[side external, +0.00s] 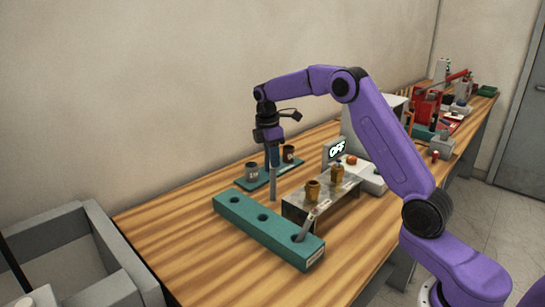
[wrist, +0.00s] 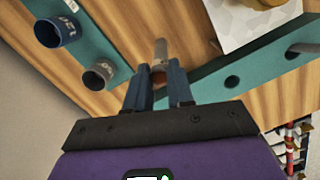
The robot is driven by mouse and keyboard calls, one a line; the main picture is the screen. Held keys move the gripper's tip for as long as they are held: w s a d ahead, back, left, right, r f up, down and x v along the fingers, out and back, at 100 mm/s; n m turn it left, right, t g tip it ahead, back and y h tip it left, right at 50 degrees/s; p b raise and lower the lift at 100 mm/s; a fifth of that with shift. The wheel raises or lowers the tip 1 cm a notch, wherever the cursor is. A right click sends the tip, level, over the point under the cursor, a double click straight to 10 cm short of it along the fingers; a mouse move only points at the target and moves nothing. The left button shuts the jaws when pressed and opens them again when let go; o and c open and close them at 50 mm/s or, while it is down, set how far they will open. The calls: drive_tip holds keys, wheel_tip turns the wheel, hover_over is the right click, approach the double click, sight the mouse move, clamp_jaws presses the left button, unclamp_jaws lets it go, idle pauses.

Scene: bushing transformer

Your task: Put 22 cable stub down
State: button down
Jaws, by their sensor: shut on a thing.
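My gripper (side external: 274,160) is shut on a grey cable stub (side external: 273,186), which hangs upright below the fingers over the wooden table. In the wrist view the stub (wrist: 160,50) shows between and beyond the fingertips (wrist: 158,78); no number is readable on it. A teal block (side external: 255,225) with a row of round holes lies in front of the gripper. The block (wrist: 208,88) also shows at right in the wrist view.
A teal base (side external: 263,181) with two dark cups (side external: 252,171) (side external: 288,154) stands behind the gripper. Bare table lies left of the block.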

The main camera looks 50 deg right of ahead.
drive_tip(key=shift+f, duration=0.15)
drive_tip(key=c, duration=1)
unclamp_jaws()
drive_tip(key=r, duration=0.4)
drive_tip(key=a+r, duration=0.1)
drive_tip(key=r, duration=0.7)
drive_tip(key=shift+w+a+r, duration=0.15)
drive_tip(key=shift+w, duration=0.1)
